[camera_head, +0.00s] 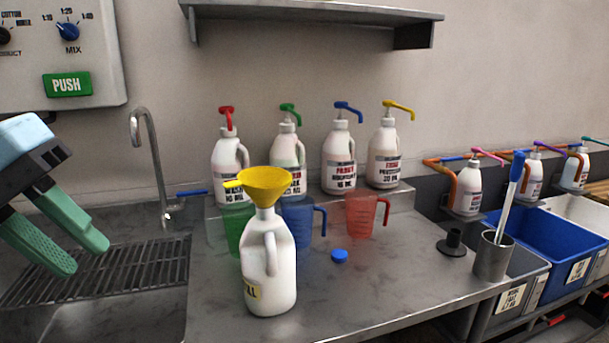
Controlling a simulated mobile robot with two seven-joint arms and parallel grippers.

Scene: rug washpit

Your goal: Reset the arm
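My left gripper (70,240) comes in from the left edge, above the drain grate of the sink. Its two green fingers are apart with nothing between them. It is well to the left of the white jug (268,272) and touches nothing that I can see. The jug stands upright on the steel counter, with a yellow funnel (265,184) in its mouth. My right gripper is not in view.
A tap (158,170) rises behind the grate (115,275). Green, blue and red measuring cups (362,216) stand behind the jug, near a blue cap (340,256). Several pump bottles (340,160) line the raised ledge. A steel cup (493,256) holds a brush at right.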

